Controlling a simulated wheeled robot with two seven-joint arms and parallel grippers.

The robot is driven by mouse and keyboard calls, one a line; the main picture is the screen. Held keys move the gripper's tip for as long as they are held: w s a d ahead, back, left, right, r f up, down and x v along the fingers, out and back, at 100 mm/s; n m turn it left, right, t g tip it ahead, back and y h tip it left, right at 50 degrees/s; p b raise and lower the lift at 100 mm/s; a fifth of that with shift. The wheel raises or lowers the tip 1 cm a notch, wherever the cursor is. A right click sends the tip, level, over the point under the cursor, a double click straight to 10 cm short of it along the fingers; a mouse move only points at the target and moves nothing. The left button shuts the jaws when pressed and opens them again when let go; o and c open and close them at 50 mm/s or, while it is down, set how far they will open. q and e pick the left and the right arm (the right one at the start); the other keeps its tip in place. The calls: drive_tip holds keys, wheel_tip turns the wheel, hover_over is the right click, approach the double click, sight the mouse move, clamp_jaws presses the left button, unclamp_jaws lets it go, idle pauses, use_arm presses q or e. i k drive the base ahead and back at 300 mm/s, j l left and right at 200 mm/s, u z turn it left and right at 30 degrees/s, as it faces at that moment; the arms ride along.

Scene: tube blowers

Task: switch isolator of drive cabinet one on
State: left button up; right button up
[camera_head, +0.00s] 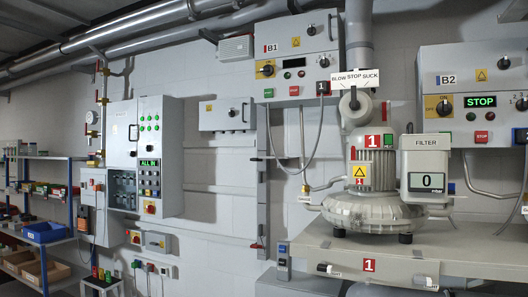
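Drive cabinet one, marked B1 (277,98), is a grey box on the wall at the upper middle of the head view. A dark rotary isolator (266,70) sits on a yellow plate at its left side. The exact angle of its handle is too small to tell. The small display (294,62) on B1 looks dark. A black knob (312,30) is at its upper right, with a green button (267,93) and a red button (294,91) along the bottom. Neither of my grippers is in view.
Cabinet B2 (452,78) on the right shows a green STOP display (480,101). A blower (374,205) stands on a grey bench (455,245) right of and below B1. A grey control cabinet (148,110) and shelves (40,157) are at the left.

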sight(268, 70)
drive_tip(key=i, duration=1.85)
drive_tip(key=z, duration=0.5)
